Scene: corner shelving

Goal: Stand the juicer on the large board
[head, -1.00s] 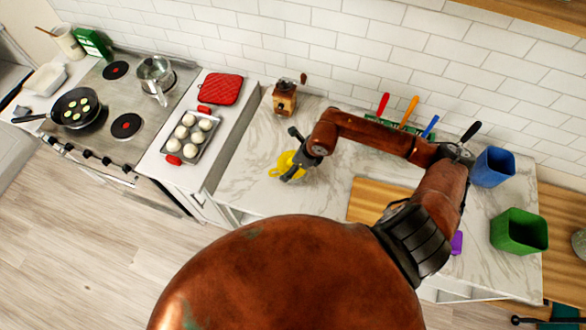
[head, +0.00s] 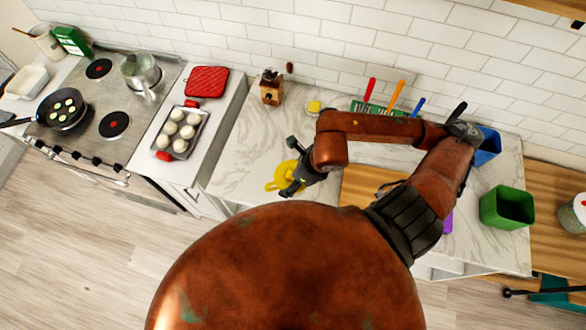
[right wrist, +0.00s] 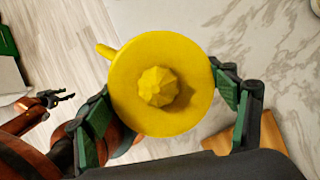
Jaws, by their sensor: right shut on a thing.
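The yellow juicer (head: 283,177) is at the front left part of the marble counter, left of the large wooden board (head: 358,186). My right gripper (head: 291,167) is shut on it. In the right wrist view the juicer (right wrist: 160,84) is seen from above, its ribbed cone facing the camera and its handle to the upper left; the green finger pads are at its sides. I cannot tell its height above the counter. Part of the board (right wrist: 225,140) shows below right of it. My arm hides much of the board. My left gripper (right wrist: 62,97) appears small, open and empty in the right wrist view.
Several colored-handled tools are in a green holder (head: 368,107). A blue container (head: 488,146) and a green bin (head: 507,207) are at the right.

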